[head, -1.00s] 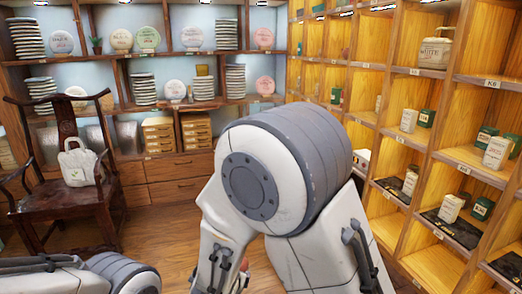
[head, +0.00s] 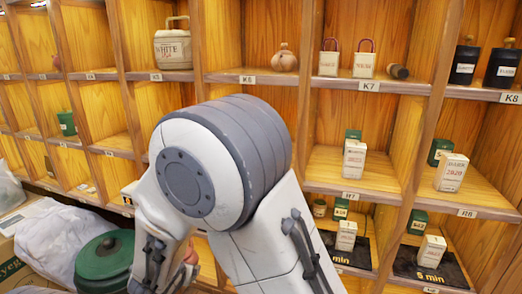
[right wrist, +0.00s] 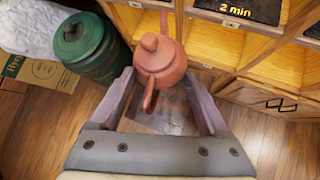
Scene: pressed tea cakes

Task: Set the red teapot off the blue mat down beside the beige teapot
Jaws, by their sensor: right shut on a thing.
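The red teapot (right wrist: 165,62) is between the fingers of my right gripper (right wrist: 160,80) in the right wrist view, with its lid knob up and a stubby part pointing toward the wrist. My right gripper is shut on it and holds it above the floor. A small tan-beige round pot (head: 284,58), likely the beige teapot, stands on the shelf above label K6. I see no blue mat. My left gripper is out of view.
Wooden shelf compartments (head: 270,78) fill the head view, with tea boxes, dark canisters and a white lidded jar (head: 172,46). Dark mats (head: 430,268) lie in low compartments. A green drum (head: 104,262) and a white bag (head: 50,235) stand at lower left. Space around the tan-beige pot is clear.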

